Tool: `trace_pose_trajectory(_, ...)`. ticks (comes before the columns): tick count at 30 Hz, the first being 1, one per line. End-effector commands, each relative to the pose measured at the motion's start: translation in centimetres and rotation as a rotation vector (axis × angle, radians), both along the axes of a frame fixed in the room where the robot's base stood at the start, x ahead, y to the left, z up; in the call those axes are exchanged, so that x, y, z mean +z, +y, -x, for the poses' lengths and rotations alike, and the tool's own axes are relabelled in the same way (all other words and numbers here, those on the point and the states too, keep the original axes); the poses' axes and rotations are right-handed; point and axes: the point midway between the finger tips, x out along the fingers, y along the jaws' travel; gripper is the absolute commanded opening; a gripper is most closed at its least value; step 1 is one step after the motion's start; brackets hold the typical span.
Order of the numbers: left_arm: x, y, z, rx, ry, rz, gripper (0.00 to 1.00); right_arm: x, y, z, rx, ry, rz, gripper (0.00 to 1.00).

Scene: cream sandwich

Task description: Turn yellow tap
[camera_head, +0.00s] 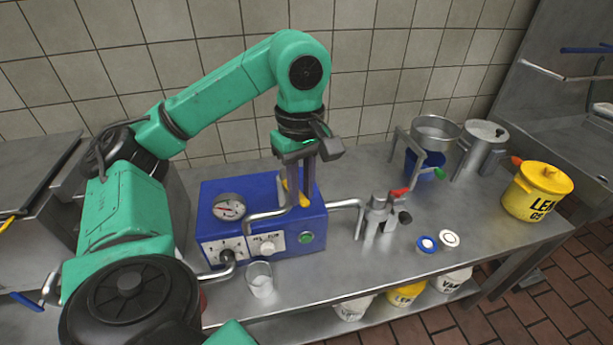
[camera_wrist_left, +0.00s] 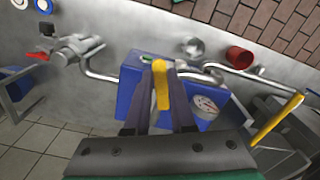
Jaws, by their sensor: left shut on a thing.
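The yellow tap handle (camera_head: 303,196) is on top of the blue machine box (camera_head: 215,188), towards its right side. My left gripper (camera_head: 297,188) reaches down onto it from above, and its fingers hide part of the handle. In the left wrist view the yellow handle (camera_wrist_left: 161,88) lies between the two dark fingers of the left gripper (camera_wrist_left: 160,82), which is shut on it. The blue box (camera_wrist_left: 128,80) shows behind the fingers. My right gripper is in neither view.
A clear glass (camera_head: 260,279) stands in front of the box. Steel pipes run from the box to a valve with a red lever (camera_head: 398,192). A yellow pot (camera_head: 536,195), steel pots (camera_head: 436,130) and small lids (camera_head: 449,239) stand to the right. A tiled wall is behind.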

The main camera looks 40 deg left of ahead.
Motion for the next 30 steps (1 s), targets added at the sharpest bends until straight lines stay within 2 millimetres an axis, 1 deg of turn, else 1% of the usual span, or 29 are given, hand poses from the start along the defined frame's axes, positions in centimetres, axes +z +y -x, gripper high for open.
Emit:
trace_pose_trajectory(6,0.1,0.26,0.65,-0.143,-0.003,0.0,0.0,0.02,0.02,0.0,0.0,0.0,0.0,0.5)
trace_pose_trajectory(12,0.11,0.43,1.01,-0.224,-0.003,0.0,0.0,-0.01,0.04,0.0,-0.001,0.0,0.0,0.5)
trace_pose_trajectory(18,0.14,0.5,1.13,-0.257,-0.004,0.001,0.0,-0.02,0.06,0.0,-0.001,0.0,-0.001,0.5)
trace_pose_trajectory(29,0.17,0.51,1.13,-0.261,-0.005,0.0,0.0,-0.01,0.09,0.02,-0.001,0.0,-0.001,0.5)
trace_pose_trajectory(30,0.17,0.51,1.13,-0.261,-0.005,0.0,0.26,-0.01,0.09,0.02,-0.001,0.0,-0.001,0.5)
